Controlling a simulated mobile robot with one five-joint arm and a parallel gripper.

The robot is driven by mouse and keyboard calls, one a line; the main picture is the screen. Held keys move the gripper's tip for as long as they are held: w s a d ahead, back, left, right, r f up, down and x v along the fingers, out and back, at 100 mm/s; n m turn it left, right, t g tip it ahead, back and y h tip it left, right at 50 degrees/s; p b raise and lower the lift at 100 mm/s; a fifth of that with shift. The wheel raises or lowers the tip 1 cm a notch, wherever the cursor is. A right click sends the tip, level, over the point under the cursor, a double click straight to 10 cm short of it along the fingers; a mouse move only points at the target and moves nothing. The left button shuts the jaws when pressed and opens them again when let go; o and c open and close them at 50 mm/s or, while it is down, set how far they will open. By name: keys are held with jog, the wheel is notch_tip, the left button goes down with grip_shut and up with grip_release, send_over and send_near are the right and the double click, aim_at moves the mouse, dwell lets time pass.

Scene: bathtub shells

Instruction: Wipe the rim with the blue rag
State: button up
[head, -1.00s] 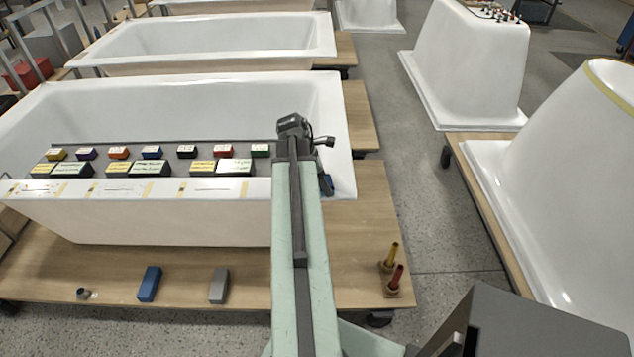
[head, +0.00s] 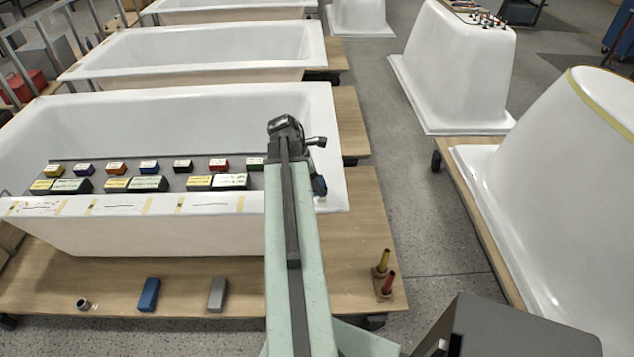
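The nearest white bathtub shell has a front rim (head: 225,204) split by strips of yellow tape. Reddish and dark marks show on its left section (head: 38,208), and thin dark lines show on the sections further right. My arm reaches forward over the right part of this rim, and its dark end (head: 286,128) is above the tub's right end. A small dark blue piece (head: 320,185) shows just right of my arm near the tub's right rim; I cannot tell whether it is the blue rag. My gripper's fingers are hidden by the arm, so their opening does not show.
A dark board (head: 122,172) with several labelled coloured blocks lies across the tub. A blue block (head: 149,294), a grey block (head: 217,294) and a small ring (head: 84,304) lie on the wooden platform (head: 230,262). Floor aisle is clear.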

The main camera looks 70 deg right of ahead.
aim_at(320, 180)
notch_tip(320, 180, up, 3)
jog(key=p, duration=0.3)
jog(key=shift+r, duration=0.1)
jog(key=shift+s, duration=0.1)
